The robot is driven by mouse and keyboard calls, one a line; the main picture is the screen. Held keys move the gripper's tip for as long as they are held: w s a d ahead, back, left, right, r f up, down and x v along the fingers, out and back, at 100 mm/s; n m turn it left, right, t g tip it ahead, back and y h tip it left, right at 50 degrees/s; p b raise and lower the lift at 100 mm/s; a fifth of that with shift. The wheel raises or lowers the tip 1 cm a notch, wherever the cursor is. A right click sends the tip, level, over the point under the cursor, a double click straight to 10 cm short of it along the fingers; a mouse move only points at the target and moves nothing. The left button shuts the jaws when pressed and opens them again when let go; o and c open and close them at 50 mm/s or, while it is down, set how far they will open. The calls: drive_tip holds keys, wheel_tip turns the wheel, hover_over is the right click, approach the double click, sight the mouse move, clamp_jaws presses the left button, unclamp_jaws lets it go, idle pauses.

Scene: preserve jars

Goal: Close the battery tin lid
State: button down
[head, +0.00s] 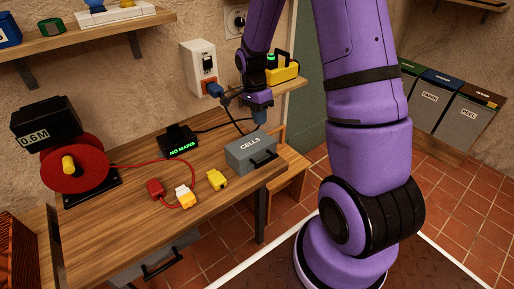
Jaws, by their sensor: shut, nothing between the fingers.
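The battery tin (240,158) is a grey box marked CELLS, on the right part of the wooden worktop. Its lid (247,143) looks down on the box, with the lettering facing up; I cannot tell whether it sits fully flush. A dark handle (264,159) is on its front side. My gripper (260,117) is shut and empty, pointing down just behind and above the tin's back right edge. I cannot tell whether it touches the lid. The tin's inside is hidden.
A black unit reading NO MAINS (180,141) stands left of the tin. A yellow connector (217,180), a white-and-yellow connector (185,196) and a red plug (155,188) lie in front. A red cable reel (75,168) is at left. A wall socket (200,68) holds a blue plug.

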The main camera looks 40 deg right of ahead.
approach(266, 154)
drive_tip(key=s+a+f, duration=0.1)
drive_tip(key=s, duration=0.1)
drive_tip(key=s+a+f, duration=0.1)
drive_tip(key=s+f, duration=0.2)
drive_tip(key=f, duration=0.1)
drive_tip(key=shift+s+a, duration=0.4)
drive_tip(key=shift+s+f, duration=0.15)
drive_tip(key=shift+f, duration=0.2)
drive_tip(key=shift+r, duration=0.1)
